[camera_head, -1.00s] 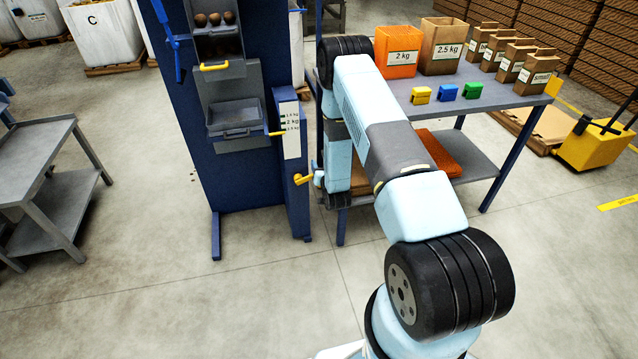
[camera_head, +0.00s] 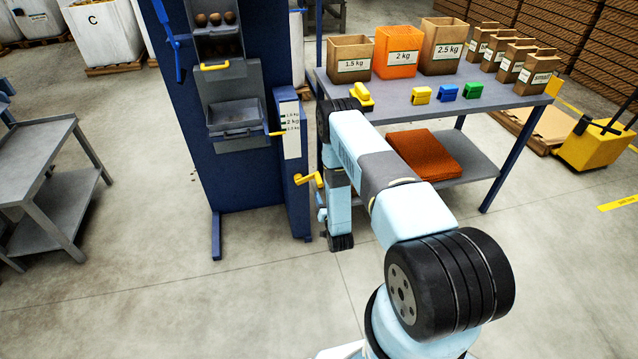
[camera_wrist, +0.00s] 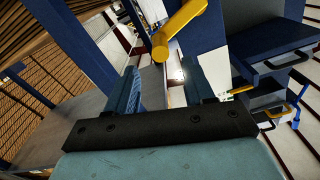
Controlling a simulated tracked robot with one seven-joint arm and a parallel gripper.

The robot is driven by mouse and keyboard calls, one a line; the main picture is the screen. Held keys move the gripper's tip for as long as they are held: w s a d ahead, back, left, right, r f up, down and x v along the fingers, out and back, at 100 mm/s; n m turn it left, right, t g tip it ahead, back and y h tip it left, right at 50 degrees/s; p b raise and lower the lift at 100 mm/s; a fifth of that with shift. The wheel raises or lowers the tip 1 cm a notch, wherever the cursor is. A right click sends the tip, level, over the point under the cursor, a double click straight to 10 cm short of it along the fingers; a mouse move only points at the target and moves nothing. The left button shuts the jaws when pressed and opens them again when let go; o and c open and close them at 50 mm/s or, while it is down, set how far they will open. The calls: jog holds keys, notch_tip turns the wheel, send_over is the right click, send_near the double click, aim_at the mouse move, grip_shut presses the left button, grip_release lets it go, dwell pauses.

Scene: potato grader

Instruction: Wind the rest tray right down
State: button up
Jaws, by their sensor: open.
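The rest tray (camera_head: 236,118) is a grey tray on the front of the blue machine. A yellow crank (camera_head: 309,179) sticks out of the blue post (camera_head: 292,210) below the scale. My gripper (camera_head: 321,208) is low beside the post, just below and right of the crank; it is small and partly hidden there. In the wrist view my gripper (camera_wrist: 160,78) is open and empty, with the crank (camera_wrist: 180,30) ahead of the fingertips, apart from them.
A grey table (camera_head: 490,98) stands right of the post, with boxes marked 1.5 kg (camera_head: 351,58), 2 kg (camera_head: 396,52) and 2.5 kg (camera_head: 442,45), and several small coloured blocks. A grey cart (camera_head: 40,160) stands at the left. The floor before the machine is clear.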

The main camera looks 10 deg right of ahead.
aim_at(319, 182)
jog(key=w, duration=0.9)
jog(key=shift+w, duration=0.3)
grip_shut()
dwell(0.3)
